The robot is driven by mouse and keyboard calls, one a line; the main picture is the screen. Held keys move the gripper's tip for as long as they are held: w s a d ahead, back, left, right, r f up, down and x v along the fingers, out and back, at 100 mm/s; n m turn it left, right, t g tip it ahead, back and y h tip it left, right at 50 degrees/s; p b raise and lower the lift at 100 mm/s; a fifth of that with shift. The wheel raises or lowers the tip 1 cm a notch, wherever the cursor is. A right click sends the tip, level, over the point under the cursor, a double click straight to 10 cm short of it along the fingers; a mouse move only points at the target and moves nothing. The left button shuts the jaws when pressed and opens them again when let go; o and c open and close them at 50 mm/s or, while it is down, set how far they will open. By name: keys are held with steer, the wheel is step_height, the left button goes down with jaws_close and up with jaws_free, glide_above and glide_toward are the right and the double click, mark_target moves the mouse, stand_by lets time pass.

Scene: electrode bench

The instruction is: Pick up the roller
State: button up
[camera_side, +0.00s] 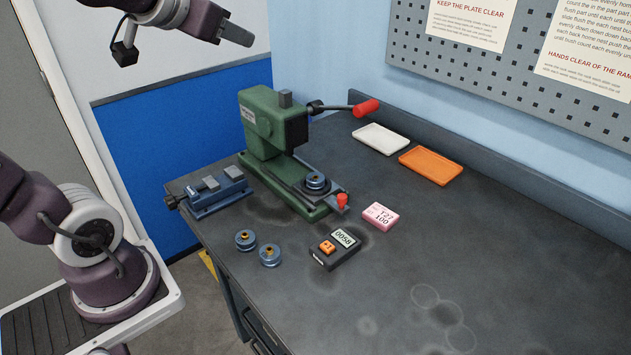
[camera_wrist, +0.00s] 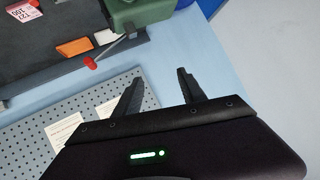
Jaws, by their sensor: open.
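Two round blue-grey pieces with brass centres, roller-like, stand side by side on the bench in the side view: a left one (camera_side: 245,240) and a right one (camera_side: 269,256). A similar piece (camera_side: 315,181) sits on the plate of the green press (camera_side: 272,135). I cannot tell which one the task calls the roller. My gripper (camera_side: 240,36) is high above and behind the bench, far from all of them. In the wrist view my gripper's two fingers (camera_wrist: 160,86) are apart with nothing between them. None of the round pieces shows clearly there.
A blue vise (camera_side: 215,193) stands left of the press. The press lever has a red grip (camera_side: 366,108). A black counter box (camera_side: 334,250) and a pink block (camera_side: 380,216) lie in front. White (camera_side: 381,138) and orange (camera_side: 431,166) trays lie behind. The right front bench is clear.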

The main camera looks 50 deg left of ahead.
steer(key=w+a+r+m+t+h, duration=0.1)
steer(key=w+a+m+t+h, duration=0.25)
steer(key=w, duration=0.45)
step_height(320, 180, down, 4)
steer(key=s+d+f+m+h, duration=0.1)
steer(key=m+h, duration=0.2)
steer(key=h, duration=0.2)
steer(key=m+g+h, duration=0.1)
steer(key=g+h, duration=0.2)
steer(key=h, duration=0.1)
glide_above(317, 177)
steer(key=s+a, duration=0.6)
steer(key=s, duration=0.6)
step_height(317, 177, down, 23)
steer(key=shift+t, duration=0.25)
steer(key=x, duration=1.2)
steer(key=shift+w+a+f, duration=0.1)
steer(key=shift+w+f, duration=0.15)
steer(key=shift+w, duration=0.05)
jaws_close()
